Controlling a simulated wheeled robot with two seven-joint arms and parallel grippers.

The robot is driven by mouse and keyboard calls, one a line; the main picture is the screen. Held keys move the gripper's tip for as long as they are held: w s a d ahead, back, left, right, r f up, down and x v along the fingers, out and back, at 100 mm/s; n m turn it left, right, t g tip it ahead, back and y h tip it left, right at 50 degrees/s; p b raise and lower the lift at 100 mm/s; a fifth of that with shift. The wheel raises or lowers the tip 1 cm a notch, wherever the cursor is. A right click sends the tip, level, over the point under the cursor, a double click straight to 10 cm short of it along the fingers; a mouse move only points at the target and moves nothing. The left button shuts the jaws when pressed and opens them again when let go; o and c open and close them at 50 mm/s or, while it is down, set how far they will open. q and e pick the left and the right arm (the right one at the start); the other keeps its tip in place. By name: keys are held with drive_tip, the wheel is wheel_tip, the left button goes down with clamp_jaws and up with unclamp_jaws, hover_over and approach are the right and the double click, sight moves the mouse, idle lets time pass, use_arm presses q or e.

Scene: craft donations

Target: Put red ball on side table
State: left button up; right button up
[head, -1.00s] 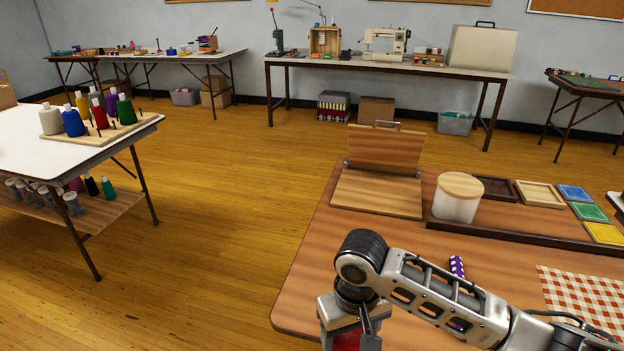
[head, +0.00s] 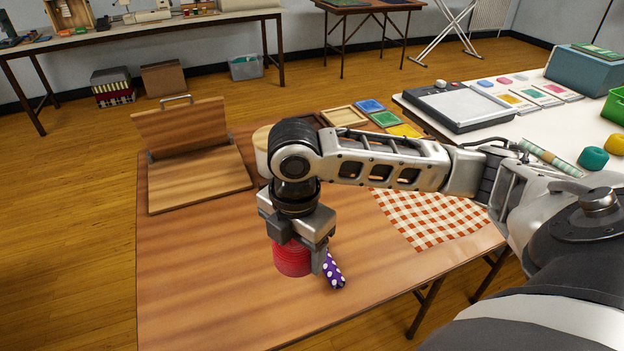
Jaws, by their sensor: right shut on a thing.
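My right gripper (head: 296,262) is shut on the red ball (head: 291,257), a round, ridged red thing like wound yarn. The gripper points down over the brown wooden table (head: 205,290), and its body and one finger cover part of the ball. I cannot tell whether the ball touches the tabletop. Which piece of furniture is the side table is not clear; a white-topped table (head: 545,117) stands at the right. My left gripper is not in view.
A purple polka-dot item (head: 333,270) lies beside the ball. A hinged wooden board (head: 195,180) and a checkered cloth (head: 432,220) are on the brown table. A black-framed device (head: 460,105), blue bin (head: 590,72) and yarn balls (head: 594,157) crowd the white table. Floor at left is clear.

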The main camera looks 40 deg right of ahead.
drive_tip(key=r+n, duration=0.1)
drive_tip(key=n, duration=0.1)
drive_tip(key=s+d+n, duration=0.1)
drive_tip(key=n, duration=0.1)
drive_tip(key=shift+r, duration=0.35)
drive_tip(key=shift+s+r+n, duration=0.2)
drive_tip(key=shift+s+n, duration=0.1)
drive_tip(key=shift+n, duration=0.6)
drive_tip(key=w+a+f, duration=0.4)
drive_tip(key=w+a, duration=0.1)
drive_tip(key=a, duration=0.2)
hover_over(237, 297)
drive_tip(key=f, duration=0.4)
drive_tip(key=shift+s+d+f, duration=0.25)
drive_tip(key=shift+d+f, duration=0.1)
drive_tip(key=shift+f, duration=0.05)
drive_tip(key=shift+w+a+f+b, duration=0.15)
drive_tip(key=shift+a+f, duration=0.05)
drive_tip(key=shift+f, duration=0.2)
drive_tip(key=shift+w+a+f+b, duration=0.15)
drive_tip(key=shift+a+f, duration=0.05)
drive_tip(key=shift+f, duration=0.2)
wheel_tip(237, 297, down, 2)
drive_tip(key=shift+f, duration=0.2)
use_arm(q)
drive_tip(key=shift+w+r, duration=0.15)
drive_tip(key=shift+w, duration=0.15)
use_arm(e)
drive_tip(key=shift+f, duration=0.1)
drive_tip(key=shift+f, duration=0.1)
